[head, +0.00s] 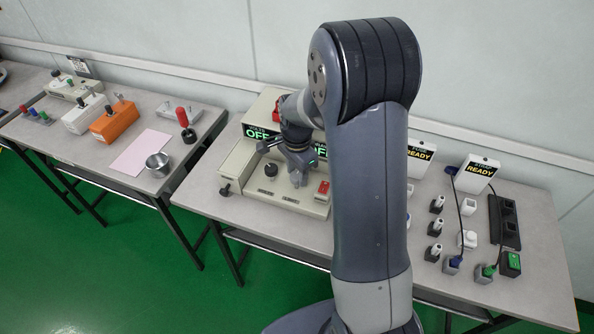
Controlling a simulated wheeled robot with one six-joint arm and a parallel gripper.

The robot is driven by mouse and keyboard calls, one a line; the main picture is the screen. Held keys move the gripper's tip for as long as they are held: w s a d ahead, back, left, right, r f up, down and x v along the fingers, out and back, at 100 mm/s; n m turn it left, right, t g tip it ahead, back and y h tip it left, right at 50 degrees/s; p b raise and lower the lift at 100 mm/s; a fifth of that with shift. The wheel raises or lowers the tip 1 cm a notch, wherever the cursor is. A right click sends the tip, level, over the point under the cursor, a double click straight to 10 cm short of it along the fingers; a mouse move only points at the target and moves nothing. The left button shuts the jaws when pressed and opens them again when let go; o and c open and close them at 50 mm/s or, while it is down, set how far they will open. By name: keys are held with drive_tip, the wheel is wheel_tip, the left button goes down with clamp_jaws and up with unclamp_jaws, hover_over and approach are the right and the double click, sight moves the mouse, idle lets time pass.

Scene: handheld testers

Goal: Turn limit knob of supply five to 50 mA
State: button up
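A beige tester (281,199) with a sloped front panel stands on the right-hand table in the head view. Its green displays behind the panel read "OFF". A black knob (270,170) sits on the panel, and another black knob (225,190) is at its left front. A red switch (323,188) is at the panel's right. No label naming supply five or a 50 mA mark is readable. My gripper (298,180) points down over the panel, right of the upper black knob and apart from it in the picture. Its fingertips are too small to judge. My arm hides the tester's right side.
Several small plugs, a cable and two "READY" units (478,172) stand on the table right of my arm. The left table holds an orange box (113,124), a pink sheet (142,153), a metal cup (158,164) and a red-knobbed lever (183,118). A gap separates the tables.

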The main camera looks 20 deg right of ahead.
drive_tip(key=c, duration=0.6)
drive_tip(key=shift+n, duration=0.3)
